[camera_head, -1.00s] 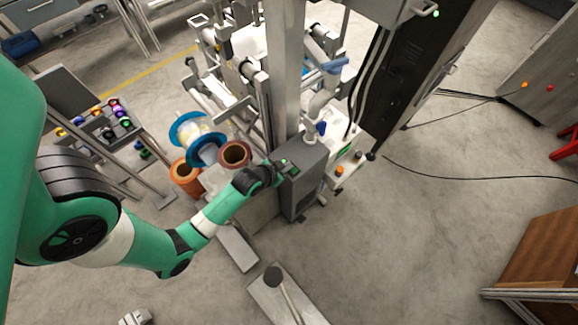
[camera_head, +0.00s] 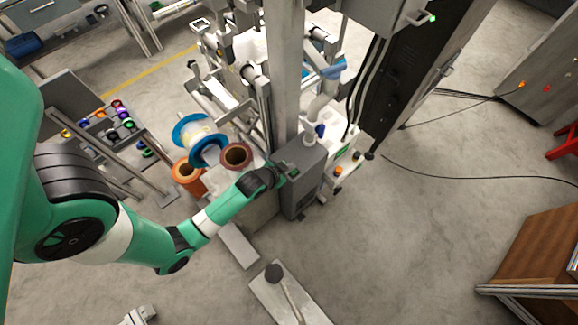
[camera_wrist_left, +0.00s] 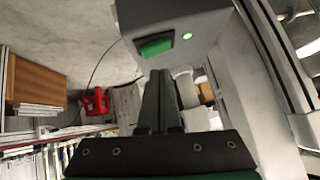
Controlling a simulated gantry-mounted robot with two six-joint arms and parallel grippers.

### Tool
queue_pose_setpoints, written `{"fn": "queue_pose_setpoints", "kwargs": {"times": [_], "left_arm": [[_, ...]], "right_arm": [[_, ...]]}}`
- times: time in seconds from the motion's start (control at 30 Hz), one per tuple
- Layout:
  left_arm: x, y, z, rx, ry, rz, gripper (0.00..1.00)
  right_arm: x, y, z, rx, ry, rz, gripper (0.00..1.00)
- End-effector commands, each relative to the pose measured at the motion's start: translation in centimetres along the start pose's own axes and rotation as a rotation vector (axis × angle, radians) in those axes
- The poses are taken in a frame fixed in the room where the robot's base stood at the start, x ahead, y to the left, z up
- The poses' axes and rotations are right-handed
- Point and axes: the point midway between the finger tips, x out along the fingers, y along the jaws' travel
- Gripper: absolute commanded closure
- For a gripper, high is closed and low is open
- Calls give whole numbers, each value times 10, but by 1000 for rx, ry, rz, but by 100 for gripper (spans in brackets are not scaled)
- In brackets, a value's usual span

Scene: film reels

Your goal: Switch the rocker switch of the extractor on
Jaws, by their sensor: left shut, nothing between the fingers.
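The extractor is a grey box (camera_head: 308,180) at the foot of the metal column, with a pale hose rising behind it. Its green rocker switch (camera_wrist_left: 157,46) sits on the box face in the left wrist view, with a lit green lamp (camera_wrist_left: 187,36) beside it. My left gripper (camera_head: 278,173) is at the left of the box top, close to the switch. In the left wrist view its fingers (camera_wrist_left: 160,76) are shut and empty, with tips just below the switch; whether they touch it I cannot tell. My right gripper is not in view.
Copper-coloured spools (camera_head: 236,156) and a blue-flanged reel (camera_head: 200,139) stand left of the box. A white unit (camera_head: 346,158) with coloured buttons stands at its right. A flat plate with a lever (camera_head: 287,295) lies in front. The floor at right is mostly clear, with a black cable.

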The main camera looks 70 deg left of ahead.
Motion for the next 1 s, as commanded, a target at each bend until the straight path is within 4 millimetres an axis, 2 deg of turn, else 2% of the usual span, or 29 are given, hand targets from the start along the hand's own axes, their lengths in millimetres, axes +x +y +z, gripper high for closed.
{"fn": "queue_pose_setpoints", "kwargs": {"times": [0.03, 0.07, 0.3, 0.5, 0.63, 1.0], "left_arm": [[-15, -3, -16, 1, 0, 2, 100], [-20, -4, -21, 2, 0, 3, 100], [-74, -13, -14, 2, -2, 2, 100], [-103, -18, -12, 2, -1, 2, 100], [-110, -19, -11, 3, 0, 2, 100], [-110, -19, -11, 3, 0, 3, 100]], "right_arm": [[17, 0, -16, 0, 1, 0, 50], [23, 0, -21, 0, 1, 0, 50], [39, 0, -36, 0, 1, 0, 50], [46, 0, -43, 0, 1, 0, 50], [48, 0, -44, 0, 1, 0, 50], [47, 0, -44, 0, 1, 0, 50]]}}
